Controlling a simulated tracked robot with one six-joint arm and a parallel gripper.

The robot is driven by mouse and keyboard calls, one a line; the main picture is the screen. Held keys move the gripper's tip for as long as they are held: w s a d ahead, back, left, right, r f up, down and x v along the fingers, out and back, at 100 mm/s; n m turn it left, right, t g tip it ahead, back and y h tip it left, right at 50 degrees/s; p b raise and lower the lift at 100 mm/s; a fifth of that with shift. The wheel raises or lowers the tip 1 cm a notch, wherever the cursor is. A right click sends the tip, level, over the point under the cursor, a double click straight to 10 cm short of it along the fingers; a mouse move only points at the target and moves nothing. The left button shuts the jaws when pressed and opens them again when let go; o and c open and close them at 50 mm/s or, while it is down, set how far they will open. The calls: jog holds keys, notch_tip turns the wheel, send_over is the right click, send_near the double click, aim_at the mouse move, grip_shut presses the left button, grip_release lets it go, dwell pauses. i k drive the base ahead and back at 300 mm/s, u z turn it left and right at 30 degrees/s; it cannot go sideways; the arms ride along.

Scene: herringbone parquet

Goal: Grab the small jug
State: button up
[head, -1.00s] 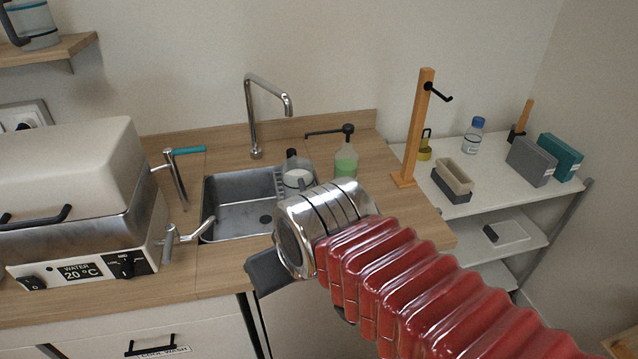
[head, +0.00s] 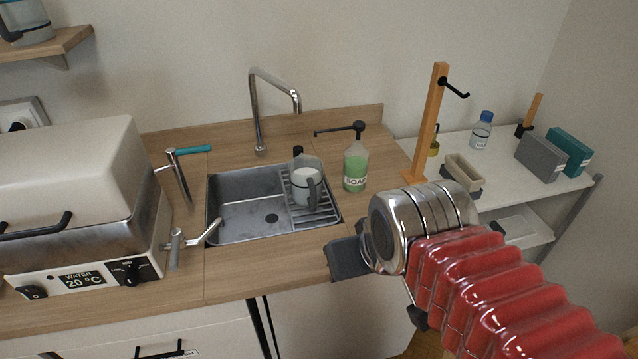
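The small jug (head: 307,183) stands on the ribbed drain rack in the right part of the sink. It is clear, with a grey handle facing front right and something white in or behind it. A dark upright piece shows just behind its rim. My gripper (head: 352,258) is in front and to the right of the jug, over the counter's front edge, apart from it. The chrome wrist hides most of the gripper, so its opening and both fingertips cannot be made out. A larger jug (head: 30,24) with a dark handle is on the wall shelf at upper left, partly cut off.
A soap bottle (head: 355,168) stands close right of the jug. The tap (head: 257,115) rises behind the sink (head: 235,228). A wooden stand with hook (head: 429,130) is further right, and a white water bath (head: 75,200) is left. The counter before the sink is clear.

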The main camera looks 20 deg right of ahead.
aim_at(305, 170)
jog(key=k, duration=1.35)
jog(key=u, duration=0.15)
jog(key=i, duration=0.35)
jog(key=u, duration=0.55)
jog(key=i, duration=1.15)
jog(key=u, duration=0.25)
